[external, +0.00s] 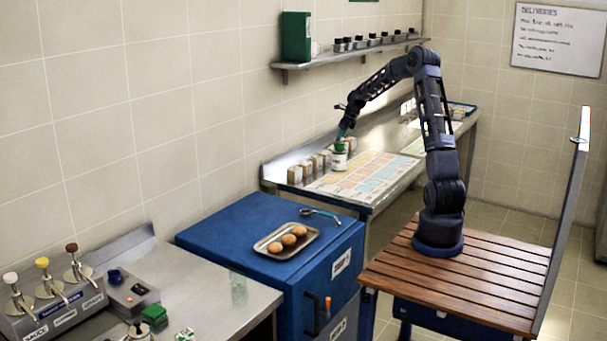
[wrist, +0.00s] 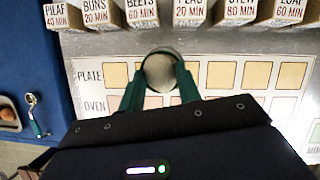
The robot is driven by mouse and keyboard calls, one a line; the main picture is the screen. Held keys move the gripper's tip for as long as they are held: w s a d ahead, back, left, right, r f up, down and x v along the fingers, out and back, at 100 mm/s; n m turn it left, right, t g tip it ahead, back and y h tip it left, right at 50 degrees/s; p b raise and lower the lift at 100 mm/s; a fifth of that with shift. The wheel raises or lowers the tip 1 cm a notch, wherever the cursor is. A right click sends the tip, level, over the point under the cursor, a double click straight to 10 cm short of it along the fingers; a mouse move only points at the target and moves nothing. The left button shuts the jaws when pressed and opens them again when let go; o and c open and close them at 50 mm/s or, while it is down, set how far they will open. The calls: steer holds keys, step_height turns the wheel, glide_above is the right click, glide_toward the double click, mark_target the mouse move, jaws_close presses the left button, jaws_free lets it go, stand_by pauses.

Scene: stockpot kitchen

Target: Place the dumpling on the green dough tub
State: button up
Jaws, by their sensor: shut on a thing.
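My gripper (wrist: 160,80) is shut on a pale, rounded dumpling (wrist: 160,72), held between its two green fingertips in the wrist view. A dark curved rim shows just behind the dumpling. In the external view, my gripper (external: 343,136) points down at the top of a small white and green tub (external: 339,158) on the steel counter, which looks like the green dough tub. The dumpling is too small to make out there. I cannot tell whether it touches the tub.
Several labelled boxes (external: 295,174) stand along the wall behind the tub; their labels show in the wrist view (wrist: 95,12). A printed chart (external: 365,180) covers the counter. A tray (external: 262,247) with three brown buns and a spoon (external: 322,213) lie on the blue chest (external: 215,235).

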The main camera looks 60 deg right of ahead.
steer(key=o, duration=0.9)
steer(key=shift+f, duration=0.1)
steer(key=shift+o, duration=0.2)
steer(key=a+v, duration=0.1)
steer(key=v, duration=1)
steer(key=s+a+r+n, duration=0.4)
steer(key=s+a+n, duration=0.1)
steer(key=a, duration=0.4)
steer(key=s+a+r+n+h, duration=0.1)
steer(key=s+a+r+n, duration=0.4)
steer(key=a, duration=0.5)
steer(key=s+a+r+n, duration=0.35)
steer(key=a+n, duration=0.25)
steer(key=a, duration=0.3)
steer(key=s+a+f+n, duration=0.1)
steer(key=s+a+n, duration=0.3)
steer(key=s+n, duration=0.2)
steer(key=s+a+f+n, duration=0.2)
steer(key=s+a+n, duration=0.3)
steer(key=s, duration=0.6)
steer(key=s+a+f+n, duration=0.2)
steer(key=s+a+n, duration=0.2)
steer(key=s+n, duration=0.2)
steer(key=s, duration=0.2)
steer(key=shift+s+a+n, duration=0.3)
steer(key=shift+a+n, duration=0.1)
